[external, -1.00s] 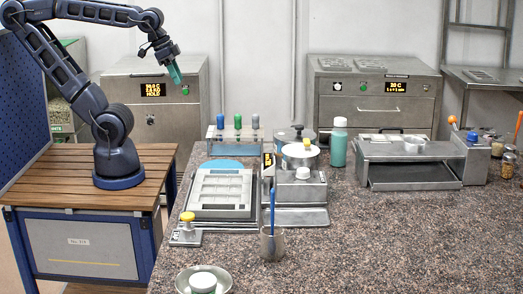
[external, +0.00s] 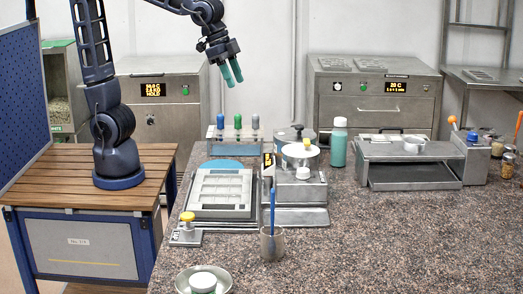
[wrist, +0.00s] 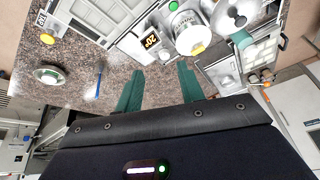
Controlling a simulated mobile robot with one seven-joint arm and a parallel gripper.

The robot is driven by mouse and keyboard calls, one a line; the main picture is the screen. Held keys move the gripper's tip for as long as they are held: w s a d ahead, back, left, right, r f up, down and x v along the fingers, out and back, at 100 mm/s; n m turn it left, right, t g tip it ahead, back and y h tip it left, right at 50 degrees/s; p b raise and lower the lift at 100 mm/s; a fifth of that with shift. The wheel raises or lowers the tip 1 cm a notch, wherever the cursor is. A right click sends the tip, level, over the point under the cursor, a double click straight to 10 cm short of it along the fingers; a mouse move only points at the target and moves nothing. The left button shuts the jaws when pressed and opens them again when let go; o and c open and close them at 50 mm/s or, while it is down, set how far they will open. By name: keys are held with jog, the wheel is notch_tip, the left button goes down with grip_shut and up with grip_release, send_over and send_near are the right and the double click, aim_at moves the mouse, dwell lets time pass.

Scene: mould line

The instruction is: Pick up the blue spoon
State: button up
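The blue spoon (external: 272,208) stands upright in a small clear cup (external: 272,243) near the front of the speckled counter. In the wrist view the blue spoon (wrist: 99,78) shows left of the fingers. My gripper (external: 232,74) has two green fingertips, spread apart with nothing between them. It hangs in the air above the rack of droppers, well above and behind the spoon. In the wrist view the two fingers (wrist: 160,85) are also apart and empty. The spoon's lower end is inside the cup.
A grey mould tray (external: 220,190) and a metal device with a white round top (external: 300,150) stand behind the cup. A shallow bowl (external: 228,282) sits at front left. A green bottle (external: 338,145) stands further back. The counter right of the cup is clear.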

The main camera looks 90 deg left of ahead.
jog(key=w+d+f+m+h, duration=0.15)
jog(key=w+d, duration=0.25)
jog(key=d, duration=0.4)
jog(key=w+d+f+m+y, duration=0.1)
jog(key=w+d+f, duration=0.15)
jog(key=d, duration=0.55)
jog(key=m+g+h, duration=0.1)
jog(key=m+h, duration=0.1)
jog(key=m, duration=0.1)
send_near(274, 207)
jog(key=shift+x, duration=5.15)
grip_shut()
